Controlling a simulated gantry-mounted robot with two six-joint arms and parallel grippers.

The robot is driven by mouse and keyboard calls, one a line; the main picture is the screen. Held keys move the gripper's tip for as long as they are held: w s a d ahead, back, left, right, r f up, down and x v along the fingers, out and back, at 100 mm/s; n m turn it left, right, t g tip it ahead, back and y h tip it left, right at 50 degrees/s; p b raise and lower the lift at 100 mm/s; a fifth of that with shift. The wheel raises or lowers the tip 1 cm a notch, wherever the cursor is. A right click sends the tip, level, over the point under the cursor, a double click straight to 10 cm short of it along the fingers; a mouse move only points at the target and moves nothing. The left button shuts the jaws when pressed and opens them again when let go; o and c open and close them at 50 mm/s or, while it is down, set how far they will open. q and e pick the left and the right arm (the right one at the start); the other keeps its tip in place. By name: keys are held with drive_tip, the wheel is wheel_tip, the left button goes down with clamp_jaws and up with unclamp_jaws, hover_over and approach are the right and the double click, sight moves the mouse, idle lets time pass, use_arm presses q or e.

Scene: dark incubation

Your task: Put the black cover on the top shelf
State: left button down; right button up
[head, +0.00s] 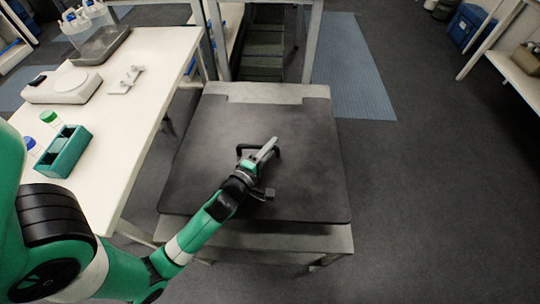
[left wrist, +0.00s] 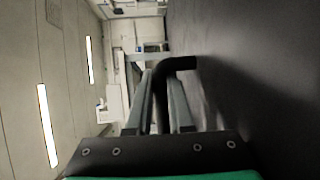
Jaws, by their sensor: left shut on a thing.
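The black cover (head: 215,150) is a large flat dark panel. In the head view it lies over, or just above, a low pale stand (head: 300,240); I cannot tell whether it touches. A black handle (head: 243,149) rises from the cover's middle. My left gripper (head: 266,150) is shut on this handle. In the left wrist view, my left gripper's fingers (left wrist: 165,105) close around the black handle (left wrist: 180,63), and the dark cover (left wrist: 260,80) fills the right side. My right gripper is not in view.
A white table (head: 120,130) on the left holds a green rack (head: 64,152), a white device (head: 63,88) and a grey tray (head: 101,45). A pale frame (head: 312,45) stands behind the cover. The dark floor (head: 430,190) to the right is clear.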

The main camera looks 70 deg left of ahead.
use_arm(q)
drive_tip(key=shift+f+b, duration=0.95)
drive_tip(key=shift+f, duration=0.8)
drive_tip(key=c, duration=0.8)
unclamp_jaws()
